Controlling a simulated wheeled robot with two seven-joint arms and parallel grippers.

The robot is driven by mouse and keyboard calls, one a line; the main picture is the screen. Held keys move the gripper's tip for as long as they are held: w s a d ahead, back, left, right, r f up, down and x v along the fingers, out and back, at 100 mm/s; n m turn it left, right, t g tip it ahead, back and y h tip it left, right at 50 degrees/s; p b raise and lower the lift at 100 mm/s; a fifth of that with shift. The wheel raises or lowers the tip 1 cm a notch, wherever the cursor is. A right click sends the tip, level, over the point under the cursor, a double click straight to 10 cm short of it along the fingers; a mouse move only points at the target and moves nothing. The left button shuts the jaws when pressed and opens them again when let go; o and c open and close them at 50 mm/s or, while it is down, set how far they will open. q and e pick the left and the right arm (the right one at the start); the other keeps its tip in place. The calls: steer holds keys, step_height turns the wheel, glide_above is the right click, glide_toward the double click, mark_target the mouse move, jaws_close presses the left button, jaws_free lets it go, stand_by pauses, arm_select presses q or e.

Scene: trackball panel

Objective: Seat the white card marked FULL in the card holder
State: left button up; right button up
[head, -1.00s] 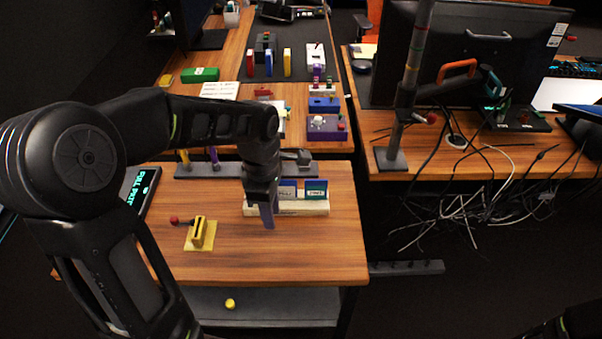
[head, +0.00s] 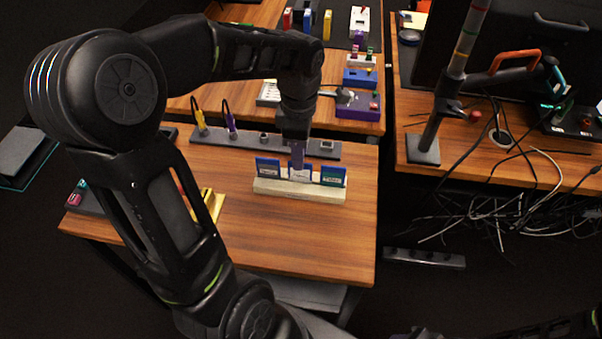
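A cream rack (head: 300,191) stands on the wooden table with three upright cards in a row. The left card (head: 268,169) is blue with a pale label. The middle card (head: 300,174) shows a white face. The right card (head: 333,176) is blue-green with a pale label. The print is too small to read, so I cannot tell which says FULL. My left gripper (head: 298,160) points down at the middle card's top edge and overlaps it. Its finger gap is not clear. A yellow block (head: 209,203), partly hidden by my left arm, stands left of the rack. My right gripper is out of view.
Behind the rack is a grey strip (head: 246,140) with yellow and purple looped cables. A purple box (head: 358,106) and blue box (head: 360,77) stand on the far table. Bare tabletop (head: 300,235) lies in front of the rack.

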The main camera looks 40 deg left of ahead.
mark_target(300, 175)
arm_select(q)
steer(key=shift+f, duration=0.75)
steer(key=shift+d+f, duration=0.15)
steer(key=shift+f, duration=2.45)
jaws_close()
